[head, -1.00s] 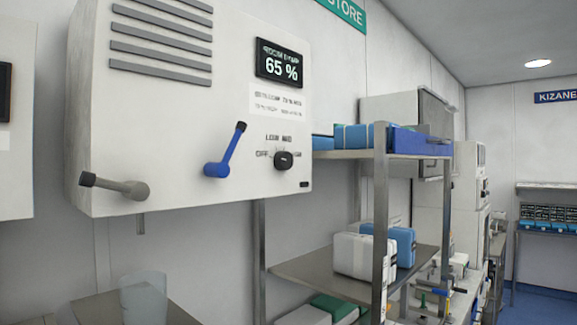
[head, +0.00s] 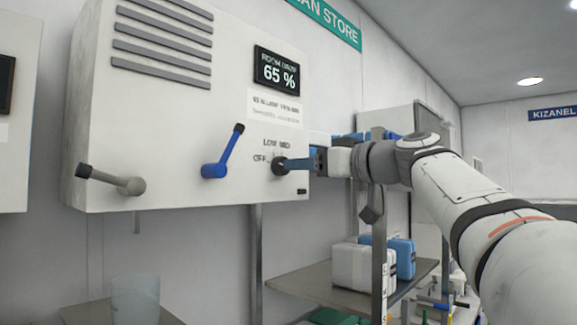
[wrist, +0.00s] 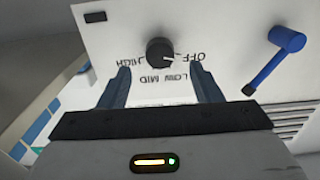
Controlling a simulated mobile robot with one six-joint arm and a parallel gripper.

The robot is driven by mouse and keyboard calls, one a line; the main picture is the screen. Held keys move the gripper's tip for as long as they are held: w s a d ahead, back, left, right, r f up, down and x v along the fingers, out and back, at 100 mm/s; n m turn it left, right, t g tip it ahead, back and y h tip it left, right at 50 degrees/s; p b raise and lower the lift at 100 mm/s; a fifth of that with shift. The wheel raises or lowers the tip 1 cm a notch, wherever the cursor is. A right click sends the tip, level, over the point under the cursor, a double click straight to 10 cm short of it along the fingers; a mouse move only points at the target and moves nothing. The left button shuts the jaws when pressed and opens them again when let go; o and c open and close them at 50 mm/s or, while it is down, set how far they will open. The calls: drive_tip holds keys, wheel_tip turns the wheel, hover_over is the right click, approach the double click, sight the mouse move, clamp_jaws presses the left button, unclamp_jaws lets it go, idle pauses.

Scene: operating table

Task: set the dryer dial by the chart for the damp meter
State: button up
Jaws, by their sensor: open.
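The white dryer (head: 170,110) hangs on the wall at the left. Its black damp meter (head: 278,67) reads 65 %. Below it is the chart (head: 274,107), a white label whose small print I cannot read reliably. The round black dial (head: 279,166) sits at the lower right; it also shows in the wrist view (wrist: 159,51), inverted, with OFF, LOW, MID and HIGH around it. Its white mark points towards OFF. My gripper (head: 296,164) is open at the dial, with its blue fingers (wrist: 160,68) apart on either side; I cannot tell whether they touch it.
A blue lever (head: 225,150) and a grey lever (head: 110,180) stick out of the dryer left of the dial. A steel shelf (head: 340,284) with white and blue packs stands below at the right. A translucent container (head: 135,299) is at lower left.

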sight(281, 166)
drive_tip(key=p+x, duration=0.1)
drive_tip(key=x, duration=0.4)
drive_tip(key=c, duration=1)
drive_tip(key=shift+m, duration=0.5)
drive_tip(key=m, duration=0.8)
drive_tip(key=shift+m, duration=0.6)
